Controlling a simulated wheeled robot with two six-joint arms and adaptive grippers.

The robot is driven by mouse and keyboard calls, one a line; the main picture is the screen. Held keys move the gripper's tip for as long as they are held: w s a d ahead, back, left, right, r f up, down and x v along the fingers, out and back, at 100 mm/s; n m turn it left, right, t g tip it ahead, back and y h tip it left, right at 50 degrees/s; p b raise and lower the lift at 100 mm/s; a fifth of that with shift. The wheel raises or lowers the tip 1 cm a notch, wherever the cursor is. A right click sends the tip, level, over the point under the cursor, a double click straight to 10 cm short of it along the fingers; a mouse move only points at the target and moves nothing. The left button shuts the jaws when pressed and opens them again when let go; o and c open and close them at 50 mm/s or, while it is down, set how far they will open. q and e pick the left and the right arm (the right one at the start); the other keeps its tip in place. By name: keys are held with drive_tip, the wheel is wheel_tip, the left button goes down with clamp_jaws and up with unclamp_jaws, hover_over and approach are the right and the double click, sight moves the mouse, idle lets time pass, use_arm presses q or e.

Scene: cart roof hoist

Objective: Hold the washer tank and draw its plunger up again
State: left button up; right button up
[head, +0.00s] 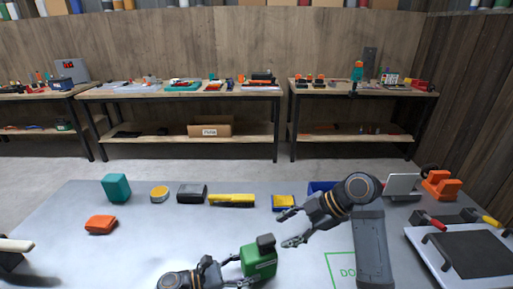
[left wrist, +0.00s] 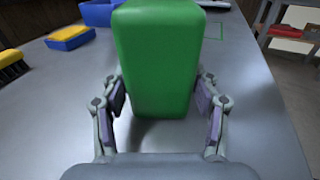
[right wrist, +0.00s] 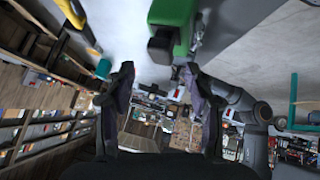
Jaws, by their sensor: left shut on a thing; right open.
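The green washer tank (head: 258,264) stands at the front middle of the grey table, with a dark plunger handle (head: 266,241) on its top. My left gripper (head: 246,272) is shut on the tank's sides from the left. In the left wrist view the tank (left wrist: 158,55) fills the space between the fingers; its plunger is out of that view. My right gripper (head: 288,228) is open and empty, just above and right of the handle. In the right wrist view the handle (right wrist: 160,46) shows beyond the open fingertips, apart from them, with the tank (right wrist: 174,12) behind it.
A yellow-handled brush (head: 231,200), a blue-yellow sponge (head: 283,202) and a blue bin (head: 320,187) lie behind the tank. A teal block (head: 116,187) and an orange item (head: 101,224) are at left. A dark panel on a tray (head: 430,262) is at right.

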sight(270, 238)
drive_tip(key=shift+x, duration=3.1)
drive_tip(key=c, duration=0.8)
drive_tip(key=shift+c, duration=0.2)
drive_tip(key=shift+r, duration=0.1)
